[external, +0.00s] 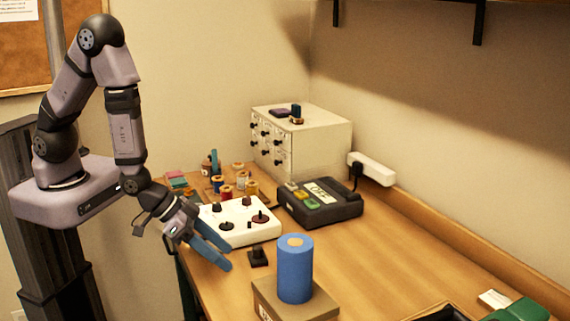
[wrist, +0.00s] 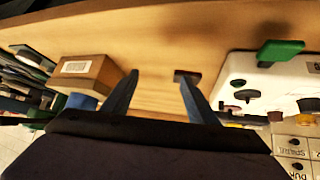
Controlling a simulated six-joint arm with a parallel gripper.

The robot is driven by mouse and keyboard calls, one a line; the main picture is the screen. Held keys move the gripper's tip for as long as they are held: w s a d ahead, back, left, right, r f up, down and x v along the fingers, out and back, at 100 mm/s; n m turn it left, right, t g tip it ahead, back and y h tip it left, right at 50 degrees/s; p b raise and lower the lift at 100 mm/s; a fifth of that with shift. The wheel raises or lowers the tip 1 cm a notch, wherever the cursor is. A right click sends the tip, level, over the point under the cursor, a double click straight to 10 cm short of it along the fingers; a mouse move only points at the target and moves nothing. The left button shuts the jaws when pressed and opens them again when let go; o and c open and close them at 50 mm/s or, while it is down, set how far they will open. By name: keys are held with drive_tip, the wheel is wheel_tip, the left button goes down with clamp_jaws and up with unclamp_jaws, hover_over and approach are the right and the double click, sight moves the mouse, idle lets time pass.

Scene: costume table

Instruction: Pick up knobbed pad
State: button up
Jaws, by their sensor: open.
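A small dark pad with an upright knob (external: 258,256) sits on the table between the white board and the brown box. In the wrist view the pad (wrist: 187,74) shows just beyond the right fingertip, which partly overlaps it. My gripper (external: 229,258) is open and empty, its blue fingers pointing down and forward, to the left of the pad in the external view. In the wrist view the gripper (wrist: 159,78) has bare table between its fingertips. I cannot tell whether a finger touches the pad.
The white board (external: 262,232) with several knobbed pieces lies behind the pad. A blue roll (external: 295,272) stands on the brown box (external: 268,300) in front. A dark device (external: 345,208), spools and a drawer cabinet (external: 325,135) stand farther back. The table's right side has free room.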

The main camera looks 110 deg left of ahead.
sight(257, 254)
drive_tip(key=a+y, duration=0.1)
drive_tip(key=a+f+t, duration=0.1)
drive_tip(key=a, duration=0.1)
drive_tip(key=a+n+y+b, duration=0.1)
drive_tip(key=shift+a+f+t+y, duration=0.25)
drive_tip(key=shift+f+t+y, duration=0.05)
drive_tip(key=shift+a+r+t+y, duration=0.2)
drive_tip(key=shift+a+t+y, duration=0.1)
drive_tip(key=shift+a+y, duration=0.3)
drive_tip(key=w+f+b, duration=0.1)
drive_tip(key=b, duration=0.2)
drive_tip(key=shift+a, duration=0.4)
drive_tip(key=shift+w+a+b, duration=0.2)
drive_tip(key=shift+b, duration=0.8)
